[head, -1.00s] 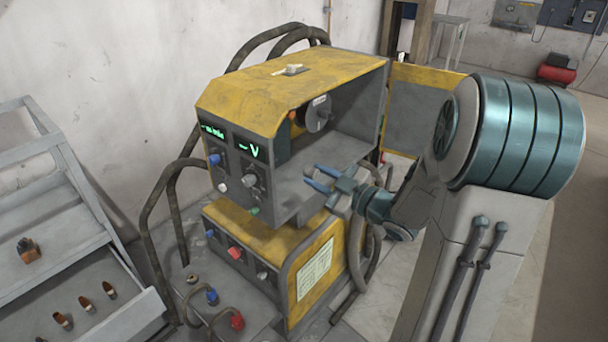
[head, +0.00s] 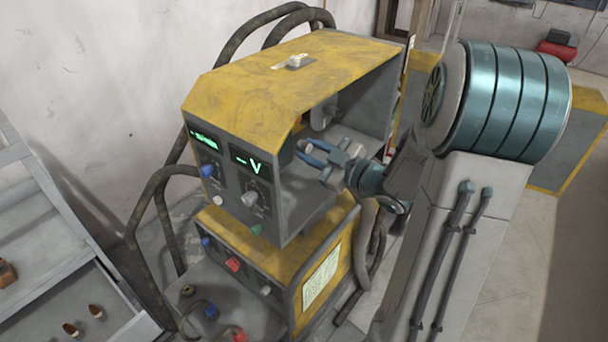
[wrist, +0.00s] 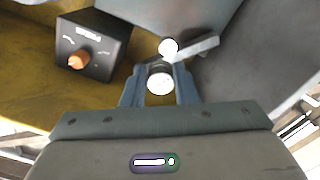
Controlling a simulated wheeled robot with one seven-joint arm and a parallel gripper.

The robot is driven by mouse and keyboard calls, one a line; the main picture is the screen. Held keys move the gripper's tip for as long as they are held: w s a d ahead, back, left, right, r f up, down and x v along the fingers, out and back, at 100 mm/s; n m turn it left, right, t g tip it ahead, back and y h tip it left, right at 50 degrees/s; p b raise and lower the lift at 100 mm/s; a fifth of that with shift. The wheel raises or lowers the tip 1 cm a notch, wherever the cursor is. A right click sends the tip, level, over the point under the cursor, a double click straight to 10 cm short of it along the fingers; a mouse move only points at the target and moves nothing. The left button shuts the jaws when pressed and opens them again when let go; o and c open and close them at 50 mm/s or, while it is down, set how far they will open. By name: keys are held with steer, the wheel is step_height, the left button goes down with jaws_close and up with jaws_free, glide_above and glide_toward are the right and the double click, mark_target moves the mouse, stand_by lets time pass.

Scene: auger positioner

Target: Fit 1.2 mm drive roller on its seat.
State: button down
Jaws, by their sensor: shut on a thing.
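The drive roller (wrist: 160,82), a small disc with a bright pale face, sits between the two blue fingers of my gripper (wrist: 160,92) in the wrist view. My gripper is shut on it. Just beyond it is a bright round end (wrist: 168,47) beside a grey bar (wrist: 197,47); I cannot tell if this is the seat. In the head view my gripper (head: 308,154) reaches into the open side of the yellow wire feeder (head: 290,70). The roller is hard to make out there, and the seat cannot be made out.
A dark box with an orange knob (wrist: 78,61) is at left in the wrist view. A grey spool hub (head: 323,115) is deeper in the feeder. The feeder's roof and side walls bound the compartment. A grey rack (head: 95,290) with small copper-coloured parts is at lower left.

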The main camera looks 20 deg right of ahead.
steer(key=f+b, duration=0.4)
steer(key=f, duration=0.1)
steer(key=f+b, duration=0.5)
steer(key=shift+s+a, duration=0.1)
steer(key=shift+s, duration=0.1)
steer(key=shift+b, duration=0.3)
steer(key=shift+b+x, duration=1)
steer(key=shift+x, duration=3.3)
steer(key=shift+w+a, duration=0.1)
steer(key=c, duration=1.1)
jaws_free()
steer(key=shift+f, duration=0.1)
steer(key=shift+o, duration=0.2)
steer(key=v, duration=1.4)
steer(key=shift+b, duration=0.45)
